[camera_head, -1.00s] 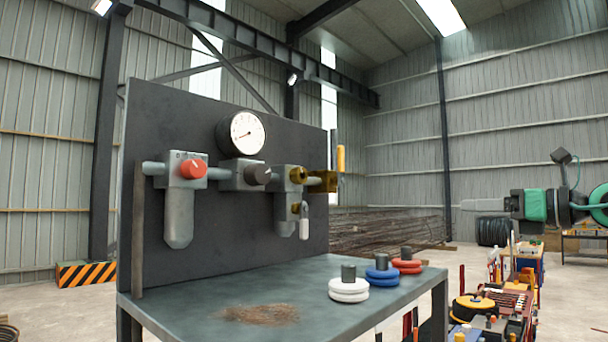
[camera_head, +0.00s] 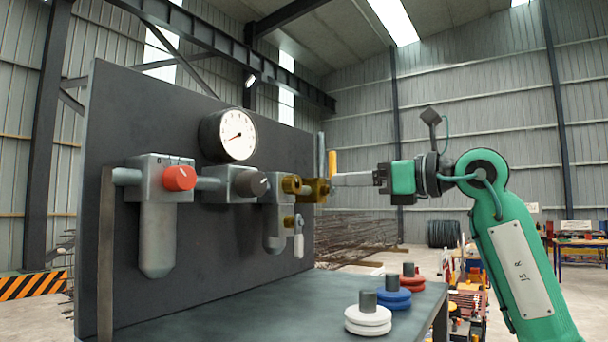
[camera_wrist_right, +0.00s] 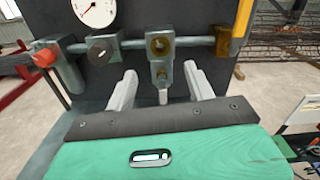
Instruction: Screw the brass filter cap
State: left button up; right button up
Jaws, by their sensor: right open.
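A round brass cap (camera_head: 291,184) sits on the front of the rightmost grey housing on the dark panel. In the right wrist view the brass cap (camera_wrist_right: 160,45) shows as a ring with a dark centre. My right gripper (camera_head: 335,180) reaches in from the right, with its fingers at the brass valve block's right side in the picture. My left gripper is not in view.
A brass valve block (camera_head: 314,190) with a yellow handle (camera_head: 332,163) stands right of the cap. A pale-handled drain (camera_head: 299,245) hangs below. A red knob (camera_head: 179,178), dark knob (camera_head: 250,183) and gauge (camera_head: 228,135) line the panel. White (camera_head: 368,323), blue (camera_head: 390,299) and red (camera_head: 409,284) discs stand on the bench.

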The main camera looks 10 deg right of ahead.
aim_at(298, 183)
jog(key=p+x, duration=0.4)
jog(key=x, duration=0.5)
jog(key=shift+w+a, duration=0.15)
jog(key=shift+w+a+p, duration=0.3)
jog(key=shift+w+a, duration=0.05)
jog(key=shift+w+a+f, duration=0.15)
jog(key=shift+w, duration=0.05)
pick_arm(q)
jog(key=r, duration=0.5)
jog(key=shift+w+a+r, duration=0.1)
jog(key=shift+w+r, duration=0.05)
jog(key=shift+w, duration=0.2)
pick_arm(e)
jog(key=c, duration=1)
